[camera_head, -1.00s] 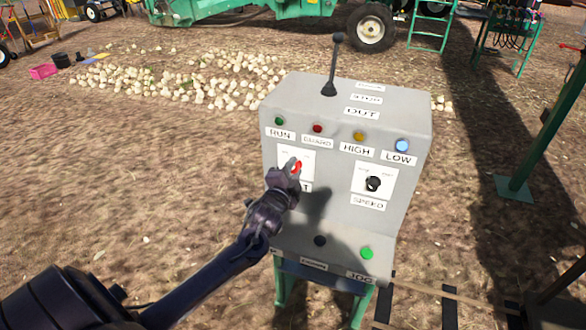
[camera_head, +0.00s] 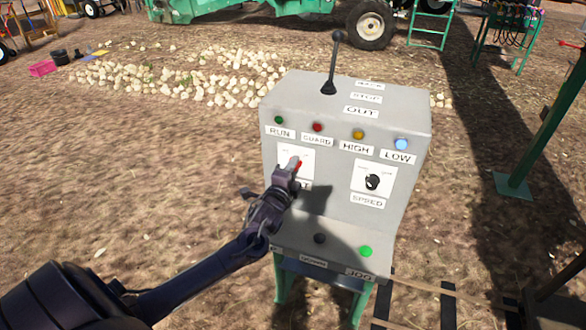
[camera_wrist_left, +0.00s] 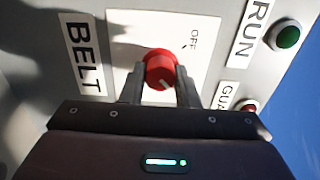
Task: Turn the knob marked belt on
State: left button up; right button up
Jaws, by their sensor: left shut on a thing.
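The red belt knob (camera_wrist_left: 160,68) sits on a white plate (camera_wrist_left: 190,28) marked OFF, beside the label BELT (camera_wrist_left: 82,52) in the left wrist view. My left gripper (camera_wrist_left: 161,82) is shut on the knob, one finger on each side. A white pointer line shows on the knob's face. The grey control box (camera_head: 340,222) stands upright on green legs. My right gripper is not in view.
The box also bears a black speed knob (camera_head: 372,181), a lever (camera_head: 333,62) on top, several lamps and a green button (camera_head: 366,251). Pale onions (camera_head: 228,85) lie on the ground behind. A green post (camera_head: 543,125) stands at right. Bare ground lies left of the box.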

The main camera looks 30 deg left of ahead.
pick_arm(q)
jog(key=shift+f, duration=0.1)
jog(key=o, duration=1)
jog(key=shift+s, duration=0.1)
jog(key=b+v, duration=0.1)
jog(key=v, duration=0.6)
jog(key=shift+s+b, duration=0.3)
jog(key=shift+b, duration=0.1)
jog(key=shift+d, duration=0.1)
